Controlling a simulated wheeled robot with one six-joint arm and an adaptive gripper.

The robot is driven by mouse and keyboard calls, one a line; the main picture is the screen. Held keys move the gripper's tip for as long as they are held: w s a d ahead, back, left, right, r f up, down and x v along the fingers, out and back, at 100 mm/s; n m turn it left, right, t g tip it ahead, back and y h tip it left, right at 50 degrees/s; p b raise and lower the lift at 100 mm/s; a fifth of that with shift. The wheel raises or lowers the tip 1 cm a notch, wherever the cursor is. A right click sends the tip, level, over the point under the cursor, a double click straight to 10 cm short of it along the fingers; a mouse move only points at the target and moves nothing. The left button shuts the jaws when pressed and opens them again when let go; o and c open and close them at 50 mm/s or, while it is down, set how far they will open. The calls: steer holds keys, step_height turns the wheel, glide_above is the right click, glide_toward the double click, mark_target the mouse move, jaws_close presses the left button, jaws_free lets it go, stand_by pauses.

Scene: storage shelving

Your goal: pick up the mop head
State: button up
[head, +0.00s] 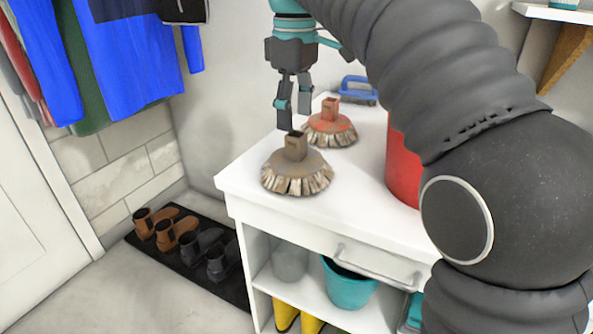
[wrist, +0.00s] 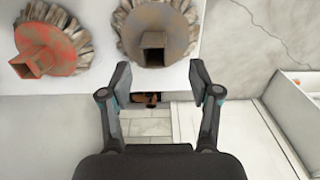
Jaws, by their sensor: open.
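Two round mop heads with bristle skirts and square sockets stand on the white cabinet top (head: 370,211). The brown mop head (head: 297,170) is nearest the front left corner. The red mop head (head: 330,127) is behind it and to the right. My gripper (head: 294,115) is open and empty above the brown mop head, its fingers close to the socket in the head view. In the wrist view, the brown mop head (wrist: 157,32) lies ahead of and between my open fingers (wrist: 158,82), and the red mop head (wrist: 50,45) is to the left.
A blue-handled brush (head: 358,88) lies behind the mop heads. A red container (head: 403,168) stands to the right, partly hidden by my arm. Below are a teal bucket (head: 350,284) and yellow boots (head: 286,313). Shoes stand on a black mat (head: 190,270) at left.

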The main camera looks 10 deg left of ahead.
mark_target(296, 135)
steer(key=shift+w+f+b, duration=0.2)
steer(key=shift+f+b, duration=0.2)
steer(key=shift+f, duration=0.9)
steer(key=shift+w+f+b, duration=0.15)
steer(key=shift+f+b, duration=0.2)
steer(key=shift+f, duration=0.95)
jaws_close()
